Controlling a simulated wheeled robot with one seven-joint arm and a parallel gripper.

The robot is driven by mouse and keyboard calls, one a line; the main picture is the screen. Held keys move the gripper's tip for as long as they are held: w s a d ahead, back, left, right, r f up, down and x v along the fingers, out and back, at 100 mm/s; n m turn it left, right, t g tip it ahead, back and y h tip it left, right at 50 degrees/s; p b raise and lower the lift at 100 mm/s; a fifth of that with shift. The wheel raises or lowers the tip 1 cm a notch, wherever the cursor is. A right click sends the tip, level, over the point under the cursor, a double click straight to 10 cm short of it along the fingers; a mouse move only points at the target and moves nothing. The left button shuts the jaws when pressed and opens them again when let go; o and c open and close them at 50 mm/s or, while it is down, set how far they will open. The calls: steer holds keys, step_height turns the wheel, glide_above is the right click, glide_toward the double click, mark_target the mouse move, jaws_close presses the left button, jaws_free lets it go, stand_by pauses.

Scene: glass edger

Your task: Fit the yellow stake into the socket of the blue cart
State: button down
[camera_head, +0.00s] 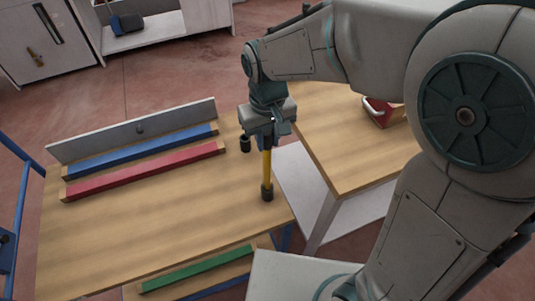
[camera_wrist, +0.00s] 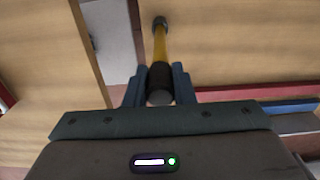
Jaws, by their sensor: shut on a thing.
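The yellow stake (camera_head: 267,165) hangs nearly upright in my gripper (camera_head: 266,128), over the right side of the blue cart's wooden top (camera_head: 150,220). In the wrist view my gripper (camera_wrist: 160,88) is shut around the stake's black upper part, and its yellow shaft (camera_wrist: 160,45) runs away from the jaws. A black piece (camera_head: 267,193) surrounds or forms the stake's lower end; I cannot tell whether it is the stake's tip or a socket. A similar short black cylinder (camera_head: 245,143), perhaps a socket, stands on the top behind the stake.
A blue bar (camera_head: 140,152) and a red bar (camera_head: 145,172) lie on the cart by a grey upright board (camera_head: 130,130). Another wooden table (camera_head: 345,150) with a red item (camera_head: 383,112) stands at right. A green bar (camera_head: 190,270) lies below.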

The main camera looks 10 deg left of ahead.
mark_target(267, 150)
steer(key=shift+f, duration=2.15)
steer(key=c, duration=1.2)
jaws_free()
step_height(267, 150, up, 12)
steer(key=shift+r, duration=0.15)
steer(key=s+d+f+m+t, duration=0.1)
steer(key=s+d+m, duration=0.2)
steer(key=d, duration=0.8)
steer(key=s+d+f+m+t, duration=0.2)
steer(key=s+d+m, duration=0.1)
steer(key=d, duration=0.8)
steer(key=shift+s+d, duration=0.25)
steer(key=shift+s, duration=0.5)
